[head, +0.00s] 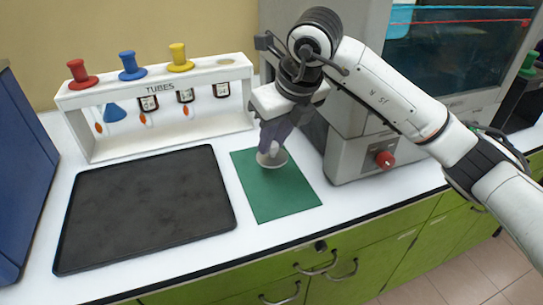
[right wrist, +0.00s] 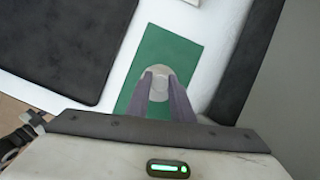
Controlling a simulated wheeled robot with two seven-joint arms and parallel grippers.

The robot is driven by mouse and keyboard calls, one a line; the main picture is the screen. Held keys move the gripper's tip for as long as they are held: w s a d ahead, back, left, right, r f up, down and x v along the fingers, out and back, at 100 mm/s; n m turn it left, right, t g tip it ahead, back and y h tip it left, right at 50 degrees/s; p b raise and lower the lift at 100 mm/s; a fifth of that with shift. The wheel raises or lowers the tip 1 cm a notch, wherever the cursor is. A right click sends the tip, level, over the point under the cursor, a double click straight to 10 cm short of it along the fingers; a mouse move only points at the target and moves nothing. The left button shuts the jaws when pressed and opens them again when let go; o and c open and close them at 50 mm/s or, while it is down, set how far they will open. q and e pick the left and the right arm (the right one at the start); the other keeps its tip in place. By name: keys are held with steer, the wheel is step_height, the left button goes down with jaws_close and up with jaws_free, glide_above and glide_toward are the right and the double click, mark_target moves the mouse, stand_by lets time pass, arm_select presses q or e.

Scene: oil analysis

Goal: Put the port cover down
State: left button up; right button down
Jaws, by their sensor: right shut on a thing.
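The port cover (head: 272,158) is a pale, round, light-grey piece over the upper middle of the green mat (head: 277,194). My right gripper (head: 273,146) points down at it from above and is shut on it. In the right wrist view the port cover (right wrist: 158,80) sits between the two grey fingers (right wrist: 158,93), with the green mat (right wrist: 178,50) behind it. I cannot tell whether the cover touches the mat or hangs just above it. My left gripper is not in view.
A black tray (head: 148,205) lies left of the mat. Behind it stands a white tube rack (head: 160,87) with red, blue and yellow caps. A grey machine (head: 352,155) with a red knob stands close on the right. The front half of the mat is clear.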

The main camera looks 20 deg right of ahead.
mark_target(276, 148)
steer(key=shift+w+f, duration=0.1)
steer(key=shift+f, duration=2.45)
steer(key=c, duration=1.6)
jaws_free()
steer(key=shift+o, duration=0.2)
steer(key=shift+r, duration=0.1)
steer(key=shift+r, duration=0.25)
steer(key=v, duration=1.1)
steer(key=shift+r, duration=0.35)
